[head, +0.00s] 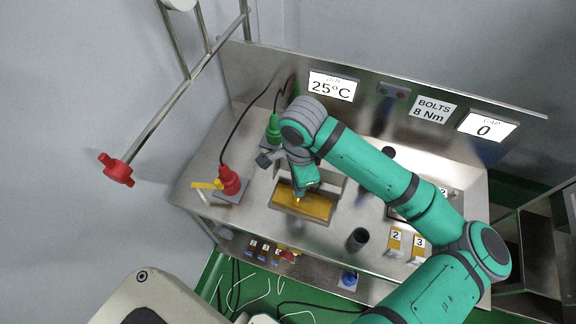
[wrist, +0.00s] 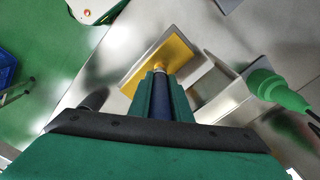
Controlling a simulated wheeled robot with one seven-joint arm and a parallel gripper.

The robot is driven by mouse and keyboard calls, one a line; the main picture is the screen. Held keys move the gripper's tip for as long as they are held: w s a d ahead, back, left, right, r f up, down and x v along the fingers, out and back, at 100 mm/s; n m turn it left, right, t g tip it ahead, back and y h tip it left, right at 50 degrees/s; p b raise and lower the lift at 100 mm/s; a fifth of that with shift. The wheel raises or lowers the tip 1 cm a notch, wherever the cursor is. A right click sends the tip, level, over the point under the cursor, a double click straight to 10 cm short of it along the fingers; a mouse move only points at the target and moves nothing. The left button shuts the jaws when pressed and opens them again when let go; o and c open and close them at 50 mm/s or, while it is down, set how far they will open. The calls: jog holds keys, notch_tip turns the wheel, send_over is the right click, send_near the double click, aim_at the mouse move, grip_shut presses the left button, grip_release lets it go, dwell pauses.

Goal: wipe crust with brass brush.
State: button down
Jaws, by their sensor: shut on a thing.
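The crust (head: 315,206) is an amber-brown layer on a rectangular metal sealing plate in the middle of the steel bench. It also shows in the wrist view (wrist: 178,60) as a golden rectangle. My gripper (head: 301,184) is over the crust, pointing down. In the wrist view my gripper (wrist: 160,84) is shut on the brass brush (wrist: 160,104), whose dark blue handle lies between the green fingers. The brush's small golden tip (head: 297,201) is at the crust's surface near its middle. I cannot tell whether it touches. Much of the handle is hidden by the fingers.
A red connector (head: 230,180) with a yellow lever and a green connector (head: 273,128) stand left of the plate, with black cables. A dark cup (head: 357,240) stands to the right, near blocks labelled 2 (head: 395,238) and 3 (head: 417,246). The bench's back panel (head: 275,68) carries signs.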

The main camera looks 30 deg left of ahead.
jog(key=shift+s+a, duration=0.2)
jog(key=shift+a, duration=0.6)
jog(key=shift+a+r, duration=0.2)
notch_tip(320, 180, up, 8)
jog(key=shift+f, duration=0.2)
jog(key=shift+d, duration=0.1)
jog(key=shift+d, duration=0.1)
